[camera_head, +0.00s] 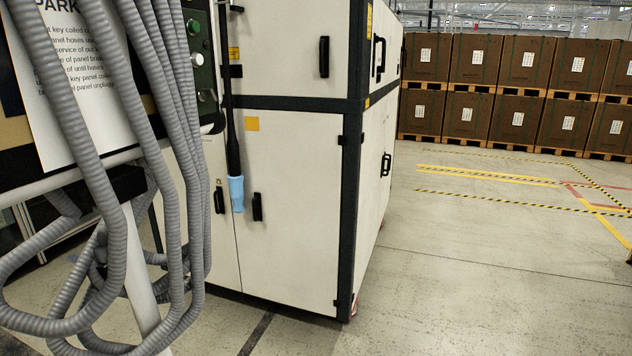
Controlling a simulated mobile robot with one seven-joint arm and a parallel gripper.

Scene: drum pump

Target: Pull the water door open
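A large cream cabinet with dark frame edges stands in the middle of the head view. Its wide lower front door (292,240) is shut, with a black handle (257,207) near its left edge and hinges on its right. A narrower shut door (221,245) with a black handle (219,200) is left of it. An upper front panel (275,60) has a black handle (324,57). The side has two more handles, upper (379,57) and lower (386,164). I cannot read which door is the water door. My gripper is not in view.
Grey corrugated hoses (180,120) hang at the left, in front of a printed sign (75,70). A black wand with a light blue end (236,193) hangs before the cabinet front. Open floor (480,270) lies right; stacked brown boxes (472,60) stand behind.

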